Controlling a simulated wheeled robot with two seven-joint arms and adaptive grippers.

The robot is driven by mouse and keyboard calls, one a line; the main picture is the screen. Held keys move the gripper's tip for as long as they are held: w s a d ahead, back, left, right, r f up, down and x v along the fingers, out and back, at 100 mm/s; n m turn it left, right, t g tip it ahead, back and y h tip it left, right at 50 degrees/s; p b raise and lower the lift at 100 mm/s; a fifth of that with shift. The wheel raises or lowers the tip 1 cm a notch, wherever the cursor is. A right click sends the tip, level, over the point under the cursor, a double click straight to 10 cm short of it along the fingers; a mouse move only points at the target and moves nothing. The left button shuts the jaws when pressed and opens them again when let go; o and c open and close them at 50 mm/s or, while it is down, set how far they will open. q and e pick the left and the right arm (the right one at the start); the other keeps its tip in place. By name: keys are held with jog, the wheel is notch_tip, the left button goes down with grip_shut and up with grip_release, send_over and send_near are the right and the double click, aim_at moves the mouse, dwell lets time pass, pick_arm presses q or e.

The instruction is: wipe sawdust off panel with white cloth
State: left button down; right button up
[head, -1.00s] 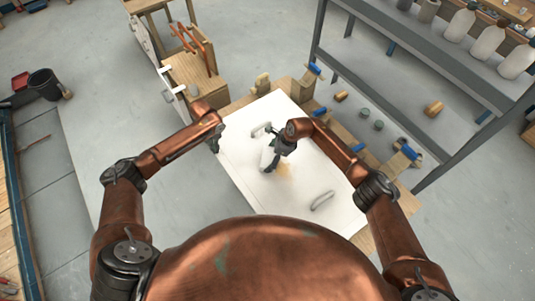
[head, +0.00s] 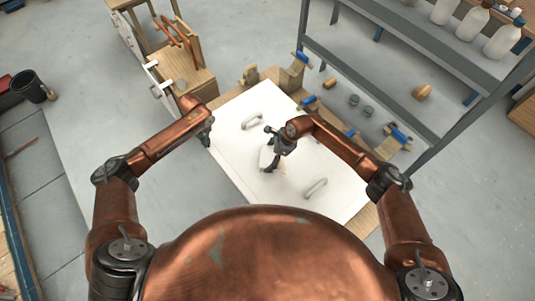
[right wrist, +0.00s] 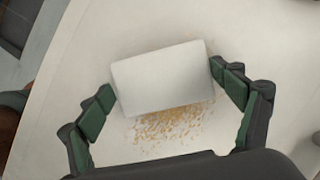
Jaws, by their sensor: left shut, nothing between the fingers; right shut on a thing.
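The white panel (head: 240,172) lies on the bench with two grey handles on it. My right gripper (head: 275,160) is over the middle of the panel and is shut on the white cloth (head: 266,156). In the right wrist view the cloth (right wrist: 163,80) is a pale block between the two green-padded fingers. Tan sawdust (right wrist: 172,122) lies on the panel along the cloth's near edge. Whether the cloth touches the panel is hard to tell. My left gripper (head: 207,140) is shut and empty by the panel's left edge.
Wooden blocks with blue clamps (head: 302,57) line the far right edge. A grey shelf (head: 400,75) stands beyond.

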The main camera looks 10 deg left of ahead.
aim_at(270, 146)
jog(key=shift+s+d, duration=3.5)
jog(key=shift+d, duration=0.05)
jog(key=shift+w+d+f, duration=0.15)
jog(key=shift+w+d, duration=0.55)
jog(key=shift+w+a+r, duration=0.2)
jog(key=shift+w+a, duration=2.4)
jog(key=shift+a, duration=0.05)
jog(key=shift+w+a+f, duration=0.2)
jog(key=shift+w+a, duration=0.85)
jog(key=shift+a, duration=0.05)
jog(key=shift+w+a+r, duration=0.2)
jog(key=shift+w+a, duration=2.35)
jog(key=shift+w+d+f, duration=0.15)
jog(key=shift+w+d, duration=0.5)
jog(key=shift+d, duration=0.05)
jog(key=shift+s+d, duration=0.2)
jog(key=shift+d, duration=0.2)
jog(key=shift+s+d, duration=0.9)
jog(key=shift+s, duration=0.15)
jog(key=shift+s+d+f, duration=0.1)
jog(key=shift+s+d, duration=3.65)
